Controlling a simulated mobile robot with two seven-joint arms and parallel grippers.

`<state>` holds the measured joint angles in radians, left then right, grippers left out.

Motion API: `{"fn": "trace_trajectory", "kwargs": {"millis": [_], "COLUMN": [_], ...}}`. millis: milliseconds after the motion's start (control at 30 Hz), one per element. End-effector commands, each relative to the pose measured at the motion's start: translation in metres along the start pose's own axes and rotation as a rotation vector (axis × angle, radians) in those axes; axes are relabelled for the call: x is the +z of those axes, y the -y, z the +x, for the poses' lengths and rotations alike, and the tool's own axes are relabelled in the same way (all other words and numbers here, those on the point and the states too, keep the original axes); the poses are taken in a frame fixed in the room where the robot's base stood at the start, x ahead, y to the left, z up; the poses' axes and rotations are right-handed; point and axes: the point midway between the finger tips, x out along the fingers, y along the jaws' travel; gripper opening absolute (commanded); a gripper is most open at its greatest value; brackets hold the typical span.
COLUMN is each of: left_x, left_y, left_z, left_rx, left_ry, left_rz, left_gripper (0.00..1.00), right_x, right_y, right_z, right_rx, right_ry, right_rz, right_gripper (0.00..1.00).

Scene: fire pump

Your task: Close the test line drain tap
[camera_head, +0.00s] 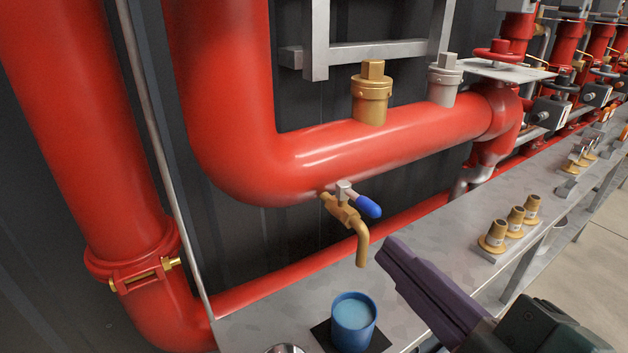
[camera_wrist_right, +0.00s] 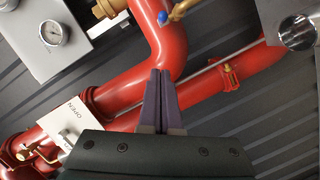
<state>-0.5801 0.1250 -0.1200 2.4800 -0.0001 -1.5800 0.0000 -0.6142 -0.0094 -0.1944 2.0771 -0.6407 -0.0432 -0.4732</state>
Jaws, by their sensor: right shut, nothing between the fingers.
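The drain tap (camera_head: 345,213) is a brass valve on the underside of the red test line pipe (camera_head: 360,145), with its spout bent down. Its lever has a blue grip (camera_head: 369,206) that points right and slightly down, roughly along the tap body. The wrist view shows the blue grip (camera_wrist_right: 163,19) and brass body (camera_wrist_right: 180,9) at the top. My right gripper (camera_head: 388,249) is shut and empty, just right of the spout and below the blue grip, apart from it in the picture. Its purple fingers (camera_wrist_right: 160,74) are together in the wrist view. My left gripper is not in view.
A blue cup (camera_head: 353,325) stands on a dark mat (camera_head: 322,334) on the grey bench (camera_head: 275,319), below the spout. Brass fittings (camera_head: 515,222) stand farther right on the bench. A large red vertical pipe (camera_head: 85,130) rises at the left.

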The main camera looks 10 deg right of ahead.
Motion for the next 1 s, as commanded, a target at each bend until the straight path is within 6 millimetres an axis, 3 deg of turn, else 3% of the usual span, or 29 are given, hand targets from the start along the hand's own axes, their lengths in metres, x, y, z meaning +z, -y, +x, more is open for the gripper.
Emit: {"fn": "trace_trajectory", "kwargs": {"millis": [267, 733, 800, 1000], "left_x": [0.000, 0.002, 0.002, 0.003], "left_y": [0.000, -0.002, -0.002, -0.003], "left_z": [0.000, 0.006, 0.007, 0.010], "left_rx": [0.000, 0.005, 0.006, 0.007], "left_ry": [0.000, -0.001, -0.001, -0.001], "left_rz": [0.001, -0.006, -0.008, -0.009], "left_gripper": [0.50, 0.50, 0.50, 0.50], "right_x": [0.000, 0.001, 0.017, 0.035], "right_y": [-0.001, 0.000, 0.001, 0.000], "right_z": [0.015, 0.105, 0.105, 0.109], "right_rx": [0.002, 0.002, -0.002, 0.000], "right_ry": [-0.002, 0.000, 0.003, 0.001], "right_rz": [0.000, 0.000, -0.003, 0.000], "right_gripper": [0.00, 0.00, 0.00, 0.00]}}
